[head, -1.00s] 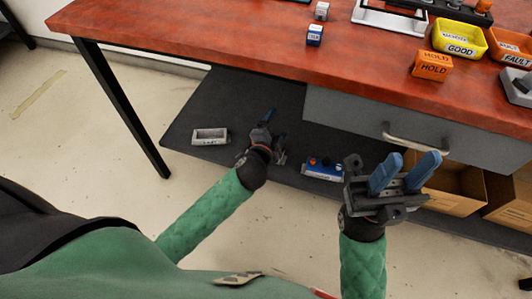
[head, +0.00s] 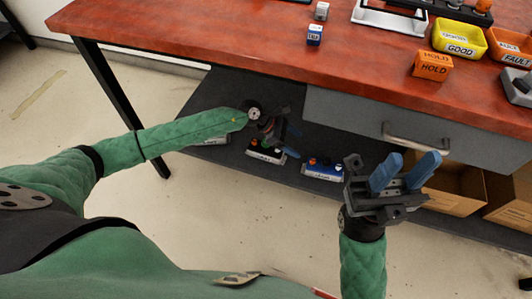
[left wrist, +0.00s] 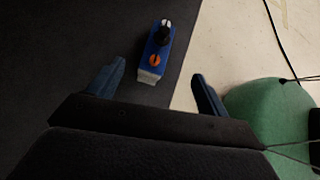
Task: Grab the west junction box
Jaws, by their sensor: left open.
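Three small boxes stand on the dark lower shelf in the head view. One is blue (head: 322,173) with orange and dark knobs. One is pale-fronted (head: 262,157) with dark, green and red parts on top. A grey box (head: 214,139) is partly hidden by my left arm. Their labels are too small to read, so I cannot tell which is the west junction box. My left gripper (head: 293,142) is open and empty above the shelf, beside the pale-fronted box. In the left wrist view, the blue box (left wrist: 157,48) lies ahead between the spread fingers. My right gripper (head: 410,165) is open and empty.
The red tabletop (head: 210,45) overhangs the shelf, with a grey drawer (head: 350,115) below it. Cardboard boxes (head: 450,190) stand at the right. An orange HOLD block (head: 432,66) and a yellow GOOD bin (head: 460,40) are on the table.

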